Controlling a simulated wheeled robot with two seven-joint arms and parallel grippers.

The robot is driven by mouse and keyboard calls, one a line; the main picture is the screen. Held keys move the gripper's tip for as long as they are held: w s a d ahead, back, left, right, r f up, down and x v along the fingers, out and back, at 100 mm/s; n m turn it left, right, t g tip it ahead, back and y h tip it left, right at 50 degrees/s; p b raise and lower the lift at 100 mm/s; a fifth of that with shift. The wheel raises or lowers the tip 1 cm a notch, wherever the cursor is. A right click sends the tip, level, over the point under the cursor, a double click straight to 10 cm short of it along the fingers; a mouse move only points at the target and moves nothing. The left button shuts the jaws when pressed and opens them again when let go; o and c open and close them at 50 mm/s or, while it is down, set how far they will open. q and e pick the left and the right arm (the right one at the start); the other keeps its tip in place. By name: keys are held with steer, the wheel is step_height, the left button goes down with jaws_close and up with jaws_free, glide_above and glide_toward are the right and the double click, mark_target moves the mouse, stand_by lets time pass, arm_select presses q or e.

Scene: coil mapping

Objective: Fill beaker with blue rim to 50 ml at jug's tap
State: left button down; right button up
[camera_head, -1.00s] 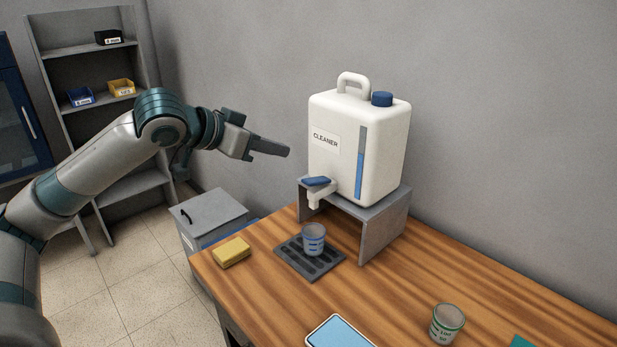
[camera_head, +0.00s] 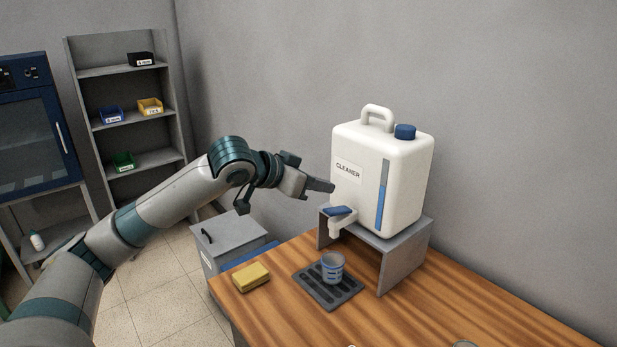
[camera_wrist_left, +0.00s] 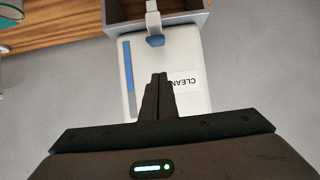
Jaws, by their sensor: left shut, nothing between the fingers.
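The white jug (camera_head: 383,165), labelled CLEANER, stands on a grey stand (camera_head: 405,259) on the wooden table. Its tap (camera_head: 339,218) has a blue lever and points down over the drip tray. The beaker with blue rim (camera_head: 333,267) stands upright on the dark drip tray (camera_head: 330,291), below the tap; its liquid level cannot be made out. My left gripper (camera_head: 331,187) is shut and empty, just left of the jug and above the tap lever. In the left wrist view its fingertips (camera_wrist_left: 159,78) point toward the jug (camera_wrist_left: 190,70) and tap lever (camera_wrist_left: 155,41). My right gripper is not in view.
A yellow sponge (camera_head: 251,277) lies left of the drip tray near the table edge. A grey bin (camera_head: 233,240) stands on the floor beyond that edge. Shelves (camera_head: 128,100) with small bins stand at the back left.

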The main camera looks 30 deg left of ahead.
mark_target(327, 211)
arm_select(q)
steer(key=f, duration=0.1)
steer(key=w+f, duration=0.1)
steer(key=f+p, duration=0.1)
steer(key=shift+w+d, duration=0.3)
steer(key=shift+w, duration=0.05)
steer(key=shift+s+a+f, duration=0.1)
steer(key=shift+s+f, duration=0.1)
steer(key=shift+f, duration=0.35)
steer(key=shift+s+f, duration=0.2)
steer(key=shift+f, duration=0.35)
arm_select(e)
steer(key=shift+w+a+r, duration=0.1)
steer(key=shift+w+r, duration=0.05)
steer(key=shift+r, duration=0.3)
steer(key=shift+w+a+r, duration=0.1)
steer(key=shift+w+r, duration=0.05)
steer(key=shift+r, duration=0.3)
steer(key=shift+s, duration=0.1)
